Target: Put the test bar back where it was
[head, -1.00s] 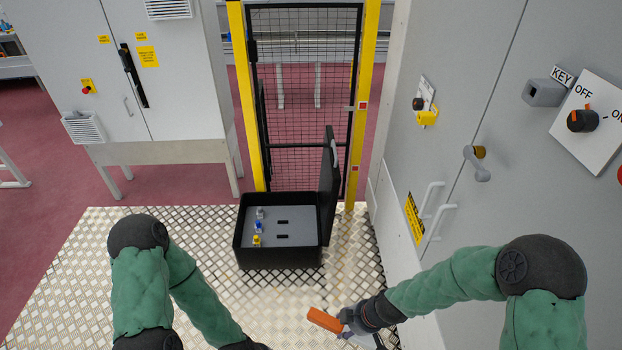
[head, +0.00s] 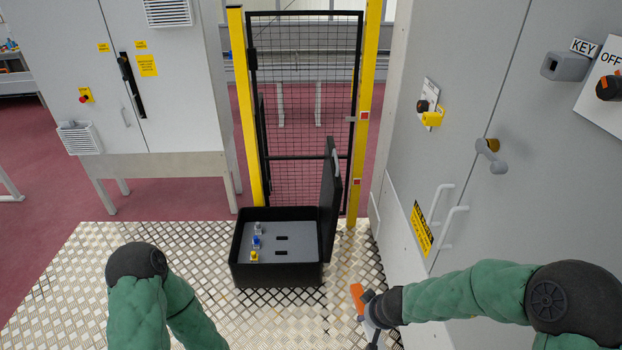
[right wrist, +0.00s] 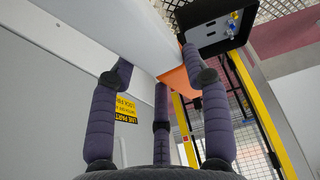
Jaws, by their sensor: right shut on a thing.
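The test bar (head: 357,297) shows an orange end and a grey part in the head view, low and right of the open case. My right gripper (head: 372,311) is shut on it. In the right wrist view, my purple fingers close around a pale grey body with an orange part (right wrist: 174,78); how far the bar extends is hard to tell. The black case (head: 275,276) stands open on the floor plate, its grey insert (head: 297,248) showing two dark slots. The bar is held apart from the case. My left gripper is out of view below the picture.
Small yellow, blue and grey pieces (head: 256,242) sit at the insert's left. The case's lid (head: 329,205) stands upright on its right. A grey cabinet (head: 400,180) with handles rises close on the right. The mesh gate (head: 305,110) stands behind the case.

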